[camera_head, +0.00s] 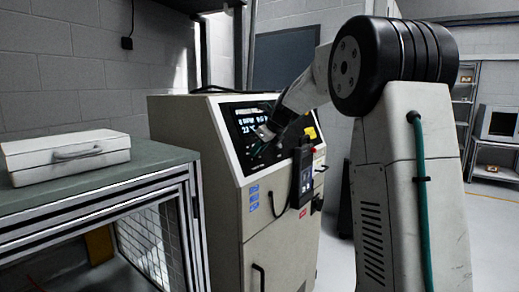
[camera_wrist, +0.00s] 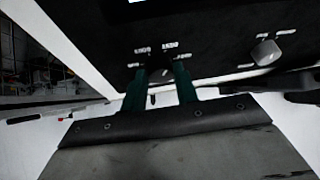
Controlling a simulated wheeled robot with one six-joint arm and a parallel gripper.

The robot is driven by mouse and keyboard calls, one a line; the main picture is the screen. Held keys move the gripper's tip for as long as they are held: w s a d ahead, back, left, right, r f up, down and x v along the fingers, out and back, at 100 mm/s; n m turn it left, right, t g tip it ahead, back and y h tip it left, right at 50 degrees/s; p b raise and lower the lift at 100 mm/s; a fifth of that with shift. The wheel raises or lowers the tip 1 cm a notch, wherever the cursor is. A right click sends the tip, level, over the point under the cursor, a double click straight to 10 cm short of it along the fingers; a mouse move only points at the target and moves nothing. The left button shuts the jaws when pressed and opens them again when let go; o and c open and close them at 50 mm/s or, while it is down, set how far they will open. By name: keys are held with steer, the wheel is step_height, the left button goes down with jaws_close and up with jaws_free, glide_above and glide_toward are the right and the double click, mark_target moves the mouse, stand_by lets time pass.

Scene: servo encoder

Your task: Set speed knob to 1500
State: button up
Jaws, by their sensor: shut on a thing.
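The control panel (camera_head: 240,146) is the dark sloped front of a cream machine cabinet. My gripper (camera_head: 266,133) reaches down to it, just below its lit display (camera_head: 250,119). In the wrist view, the two green fingers of my gripper (camera_wrist: 160,75) are shut on a dark knob (camera_wrist: 161,74), one on each side. White printed labels surround this knob, too small to read. A second, pale grey knob (camera_wrist: 265,52) stands apart to the right, with its own labels. The held knob's pointer and setting cannot be made out, and the head view hides it behind my gripper.
A dark handheld pendant (camera_head: 302,176) hangs on the cabinet's front right, near a red button (camera_head: 314,150). A workbench (camera_head: 90,190) with a white case (camera_head: 66,156) stands at the left. Shelves (camera_head: 470,110) are at the far right.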

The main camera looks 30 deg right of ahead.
steer(key=shift+r, duration=0.1)
steer(key=o, duration=1)
steer(key=shift+c, duration=0.2)
steer(key=v, duration=0.7)
steer(key=shift+s+r, duration=0.2)
